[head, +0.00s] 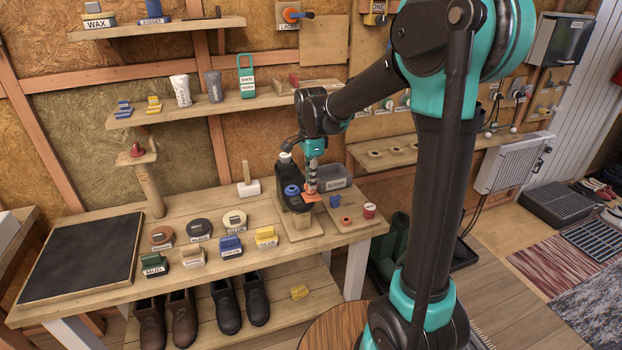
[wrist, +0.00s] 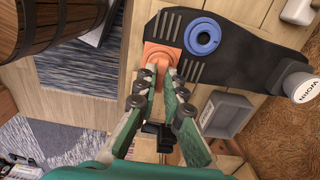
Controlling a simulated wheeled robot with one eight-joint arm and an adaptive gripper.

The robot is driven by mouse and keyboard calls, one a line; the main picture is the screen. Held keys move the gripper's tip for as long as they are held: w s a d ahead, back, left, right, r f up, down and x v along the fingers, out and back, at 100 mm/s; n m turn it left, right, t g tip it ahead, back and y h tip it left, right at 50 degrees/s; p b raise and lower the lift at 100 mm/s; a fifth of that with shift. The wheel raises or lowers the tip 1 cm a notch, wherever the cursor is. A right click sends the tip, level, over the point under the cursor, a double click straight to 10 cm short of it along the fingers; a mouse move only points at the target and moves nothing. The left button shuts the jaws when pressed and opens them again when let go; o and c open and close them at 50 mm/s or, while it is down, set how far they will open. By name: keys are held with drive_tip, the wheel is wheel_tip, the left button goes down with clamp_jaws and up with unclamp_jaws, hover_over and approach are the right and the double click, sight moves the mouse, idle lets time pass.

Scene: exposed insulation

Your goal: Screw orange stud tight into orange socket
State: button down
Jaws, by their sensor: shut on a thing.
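The orange socket (wrist: 160,52) is a square orange plate on the black sole-shaped piece (wrist: 236,50) in the wrist view. It also shows as a bit of orange under my gripper in the head view (head: 309,198). My gripper (wrist: 167,72) points down at the socket, its fingertips close together. It is shut on the orange stud (wrist: 169,63), which is mostly hidden between the fingertips. The stud is over or in the socket; I cannot tell how deep it sits. My gripper also shows in the head view (head: 311,188).
A blue ring socket (wrist: 203,37) is beside the orange one. Labelled brushes and tins, including a blue brush (head: 231,245), fill the bench's middle.

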drive_tip(key=shift+f, duration=0.3)
drive_tip(key=c, duration=1.6)
unclamp_jaws()
drive_tip(key=shift+o, duration=0.2)
wheel_tip(320, 180, up, 12)
drive_tip(key=s+d+f+n+t, duration=0.4)
drive_tip(key=s+d+f+n, duration=1)
drive_tip(key=s+f, duration=0.5)
drive_tip(key=d+f, duration=0.1)
drive_tip(key=d, duration=0.1)
drive_tip(key=shift+s+d, duration=0.3)
